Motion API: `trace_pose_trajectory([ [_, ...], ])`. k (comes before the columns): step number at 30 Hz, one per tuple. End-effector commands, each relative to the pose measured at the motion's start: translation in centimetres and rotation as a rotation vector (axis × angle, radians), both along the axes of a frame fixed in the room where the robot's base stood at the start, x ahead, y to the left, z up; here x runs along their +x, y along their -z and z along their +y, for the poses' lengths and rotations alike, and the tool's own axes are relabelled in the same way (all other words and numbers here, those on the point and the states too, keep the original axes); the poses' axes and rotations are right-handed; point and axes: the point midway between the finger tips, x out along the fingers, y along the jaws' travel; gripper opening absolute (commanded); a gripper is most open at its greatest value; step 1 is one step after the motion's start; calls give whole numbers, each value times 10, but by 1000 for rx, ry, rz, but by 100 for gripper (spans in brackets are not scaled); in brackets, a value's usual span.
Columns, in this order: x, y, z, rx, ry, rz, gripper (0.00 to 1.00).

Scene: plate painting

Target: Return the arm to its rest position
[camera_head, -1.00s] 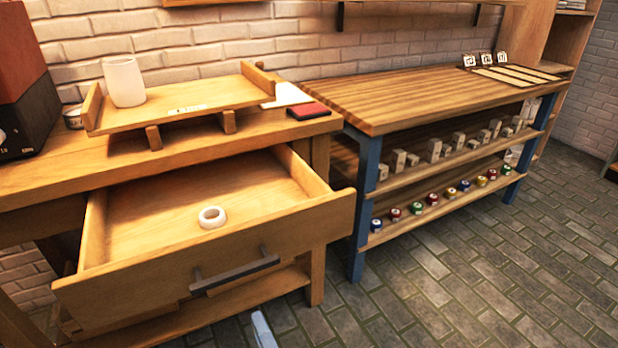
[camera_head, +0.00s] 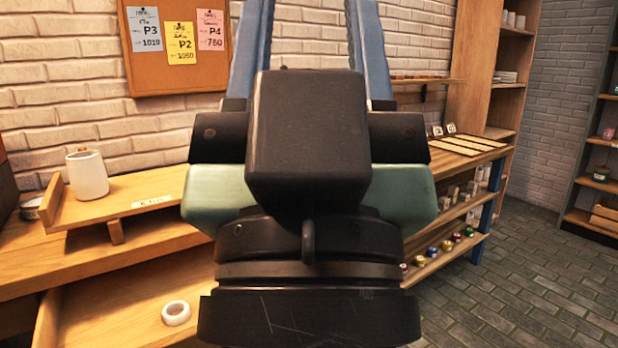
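My gripper (camera_head: 309,30) is raised in the middle of the head view, seen from behind and close to the camera. Its two blue fingers point up and stand wide apart, with only the brick wall between them, so it is open and empty. Their tips reach the top edge of the picture. The dark wrist and green gripper body hide the middle of the scene. The gripper appears clear of the furniture.
An open drawer (camera_head: 90,310) at lower left holds a white ring (camera_head: 176,313). A white cup (camera_head: 87,174) stands on a wooden riser (camera_head: 135,195). A workbench (camera_head: 455,165) with shelves is partly hidden behind my arm. Open floor (camera_head: 540,270) lies at right.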

Motion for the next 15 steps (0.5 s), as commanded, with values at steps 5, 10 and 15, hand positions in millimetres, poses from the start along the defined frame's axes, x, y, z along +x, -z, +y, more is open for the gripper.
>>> trace_pose_trajectory([
  [5,0,-63,0,1,-3,1,48],
  [10,1,-115,0,2,-5,3,48],
  [15,1,-167,1,2,-6,4,48],
])
